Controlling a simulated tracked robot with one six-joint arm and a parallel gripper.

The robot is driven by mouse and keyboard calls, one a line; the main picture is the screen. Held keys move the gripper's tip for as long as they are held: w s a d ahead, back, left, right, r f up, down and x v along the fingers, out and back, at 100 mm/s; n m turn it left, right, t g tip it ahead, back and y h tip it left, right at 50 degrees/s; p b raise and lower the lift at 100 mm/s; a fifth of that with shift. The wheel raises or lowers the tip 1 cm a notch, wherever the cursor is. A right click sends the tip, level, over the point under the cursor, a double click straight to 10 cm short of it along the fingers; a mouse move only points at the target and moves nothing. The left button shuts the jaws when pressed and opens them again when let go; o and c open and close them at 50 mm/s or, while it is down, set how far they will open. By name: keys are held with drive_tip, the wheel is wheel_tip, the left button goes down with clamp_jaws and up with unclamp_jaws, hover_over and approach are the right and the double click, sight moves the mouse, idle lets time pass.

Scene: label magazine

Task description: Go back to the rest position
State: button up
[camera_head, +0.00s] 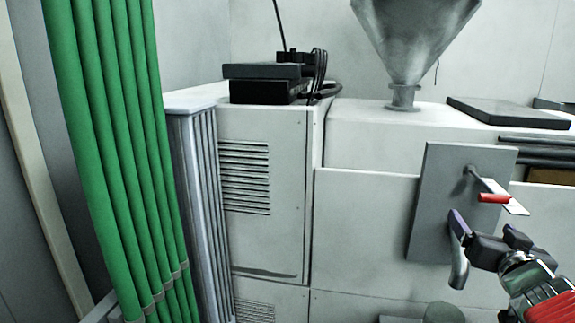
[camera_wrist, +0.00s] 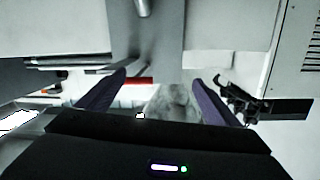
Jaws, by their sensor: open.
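My gripper (camera_head: 484,236) is at the lower right of the head view, in front of a grey upright panel (camera_head: 440,170). In the wrist view its two purple fingers (camera_wrist: 158,92) stand well apart, with nothing held between them. A red piece (camera_head: 494,198) on a pale flat strip (camera_head: 515,207) sticks out from the panel, above the gripper. The red piece also shows in the wrist view (camera_wrist: 139,80), near the left finger. A curved grey metal part (camera_head: 460,268) is close to the purple fingertip; I cannot tell whether they touch.
White cabinets (camera_head: 262,195) with a vent fill the middle. A metal hopper (camera_head: 415,35) stands above the right one. A black box with cables (camera_head: 268,88) sits on top of the left one. Green pipes (camera_head: 110,140) run down the left. A dark flat slab (camera_head: 505,112) lies at right.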

drive_tip(key=s+a+f+n+g+y, duration=0.1)
drive_tip(key=s+a+f+g, duration=0.2)
drive_tip(key=s+a, duration=0.3)
drive_tip(key=s+a+f+n+g+y, duration=0.2)
drive_tip(key=s+a+f+g, duration=0.2)
drive_tip(key=a, duration=0.8)
drive_tip(key=s+a+f+n+g+y, duration=0.2)
drive_tip(key=s+a+f+g, duration=0.1)
drive_tip(key=s+a+f, duration=0.4)
drive_tip(key=shift+s+a+f, duration=0.25)
drive_tip(key=shift+s+a, duration=0.5)
drive_tip(key=shift+a, duration=0.2)
drive_tip(key=shift+d, duration=0.1)
